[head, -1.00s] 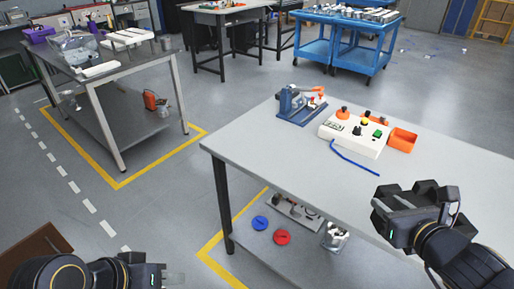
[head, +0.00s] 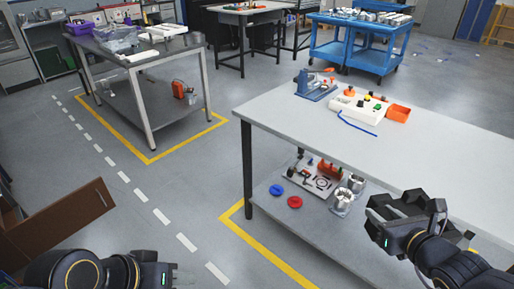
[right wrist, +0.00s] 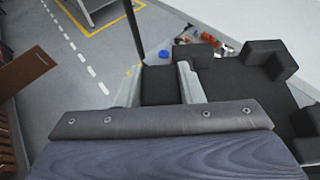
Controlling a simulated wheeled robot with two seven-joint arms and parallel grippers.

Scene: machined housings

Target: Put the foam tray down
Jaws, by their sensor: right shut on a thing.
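The dark foam tray (right wrist: 240,88) has raised blocks at its corners and fills the upper right of the right wrist view. My right gripper (right wrist: 160,86) is shut on one edge of it, with a pale finger on each side of a dark block. In the head view the tray (head: 380,204) is a small black shape at the right, held in front of the near workbench (head: 300,117); its underside is hidden. My left gripper (head: 168,274) is at the bottom left of the head view, over the floor; its finger gap is unclear.
The near workbench bears a blue fixture (head: 316,86), a white control box (head: 358,108), an orange bin (head: 398,113) and a blue cable. Its front top is clear. A grey table (head: 150,55) stands left, a blue cart (head: 372,58) behind. A brown panel (head: 65,222) stands left.

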